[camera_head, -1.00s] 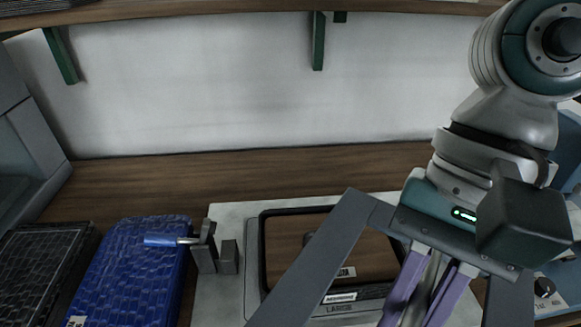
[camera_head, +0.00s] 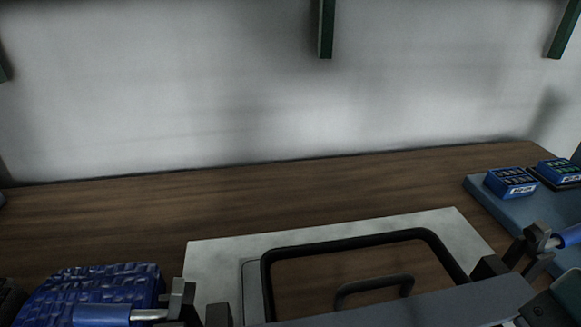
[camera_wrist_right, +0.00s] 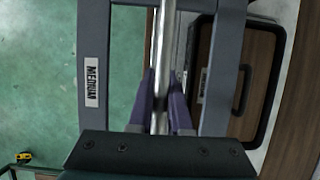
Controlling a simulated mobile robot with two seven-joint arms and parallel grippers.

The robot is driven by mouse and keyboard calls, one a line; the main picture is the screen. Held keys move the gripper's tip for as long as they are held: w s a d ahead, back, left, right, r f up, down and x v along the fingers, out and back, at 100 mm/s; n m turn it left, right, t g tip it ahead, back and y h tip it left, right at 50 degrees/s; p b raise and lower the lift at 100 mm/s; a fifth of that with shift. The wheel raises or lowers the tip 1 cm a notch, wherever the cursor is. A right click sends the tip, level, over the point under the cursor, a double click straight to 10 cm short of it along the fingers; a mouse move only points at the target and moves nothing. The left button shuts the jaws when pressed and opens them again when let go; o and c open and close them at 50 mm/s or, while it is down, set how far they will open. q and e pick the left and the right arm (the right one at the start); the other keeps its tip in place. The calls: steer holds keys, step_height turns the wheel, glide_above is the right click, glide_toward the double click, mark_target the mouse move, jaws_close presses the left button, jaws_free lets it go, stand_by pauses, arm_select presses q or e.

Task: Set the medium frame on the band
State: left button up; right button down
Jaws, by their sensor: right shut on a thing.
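The medium frame, a grey frame with a white MEDIUM label, shows in the right wrist view (camera_wrist_right: 92,80). A long grey bar of it crosses the bottom right of the head view (camera_head: 430,303). My right gripper (camera_wrist_right: 161,88) has its purple fingers shut on a silver bar between the frame's two grey sides. The black rounded band (camera_head: 345,242) lies on the pale plate, around a brown area with a dark handle (camera_head: 375,283). In the wrist view the frame's right side overlaps the band (camera_wrist_right: 278,60). The frame's underside and any contact are hidden. My left gripper is not in view.
Clamps with blue grips stand left (camera_head: 103,314) and right (camera_head: 535,240) of the pale plate (camera_head: 215,262). A blue textured case (camera_head: 95,285) is at the lower left. Small blue boxes (camera_head: 512,182) sit at the right. The back of the wooden bench (camera_head: 250,195) is clear.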

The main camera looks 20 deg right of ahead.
steer(key=w+b, duration=0.3)
steer(key=w, duration=0.1)
steer(key=p, duration=0.1)
glide_toward(360, 283)
steer(key=s+a+f, duration=0.3)
steer(key=shift+s+a, duration=0.15)
steer(key=shift+s, duration=0.05)
steer(key=w, duration=0.2)
steer(key=w+d+f+b, duration=0.1)
steer(key=w, duration=0.1)
steer(key=shift+w, duration=0.1)
steer(key=shift+f, duration=0.3)
arm_select(q)
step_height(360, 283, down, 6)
steer(key=b, duration=0.1)
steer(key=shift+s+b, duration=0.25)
steer(key=shift+b, duration=0.05)
arm_select(e)
steer(key=shift+f, duration=0.55)
